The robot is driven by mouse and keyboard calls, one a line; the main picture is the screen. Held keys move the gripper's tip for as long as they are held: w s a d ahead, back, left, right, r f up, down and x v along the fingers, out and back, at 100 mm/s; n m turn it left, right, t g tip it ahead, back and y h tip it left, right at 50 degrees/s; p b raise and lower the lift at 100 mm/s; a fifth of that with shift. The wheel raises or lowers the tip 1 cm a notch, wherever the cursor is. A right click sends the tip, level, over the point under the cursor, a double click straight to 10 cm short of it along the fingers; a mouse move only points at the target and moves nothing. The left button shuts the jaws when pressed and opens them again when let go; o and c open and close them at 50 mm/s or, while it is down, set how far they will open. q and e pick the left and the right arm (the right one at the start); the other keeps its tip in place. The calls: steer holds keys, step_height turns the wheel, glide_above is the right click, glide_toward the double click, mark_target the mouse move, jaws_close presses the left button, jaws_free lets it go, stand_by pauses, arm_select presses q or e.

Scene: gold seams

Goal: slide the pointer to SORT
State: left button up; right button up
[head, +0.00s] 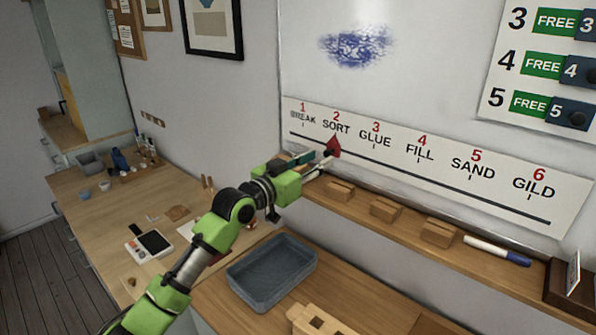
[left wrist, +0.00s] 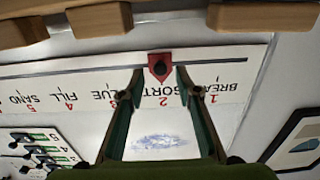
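The red pointer (head: 333,147) sits on the black slide line of the white label strip (head: 561,205), close under the word SORT in the head view. In the upside-down left wrist view the pointer (left wrist: 160,67) shows near SORT, towards its GLUE side; I cannot tell whether it is exactly lined up. My left gripper (head: 322,163) is at the strip, and its fingers also show in the left wrist view (left wrist: 160,75). It is open, with one finger on each side of the pointer and a small gap on both sides. My right gripper is not in view.
Below the strip, a wooden ledge holds several wooden blocks (head: 386,208) and a marker (head: 497,250). A grey tray (head: 272,272) stands on the bench under my left arm. A board with green FREE tags (head: 541,63) hangs at upper right.

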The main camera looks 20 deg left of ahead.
arm_select(q)
steer(key=v, duration=0.9)
steer(key=shift+s, duration=0.2)
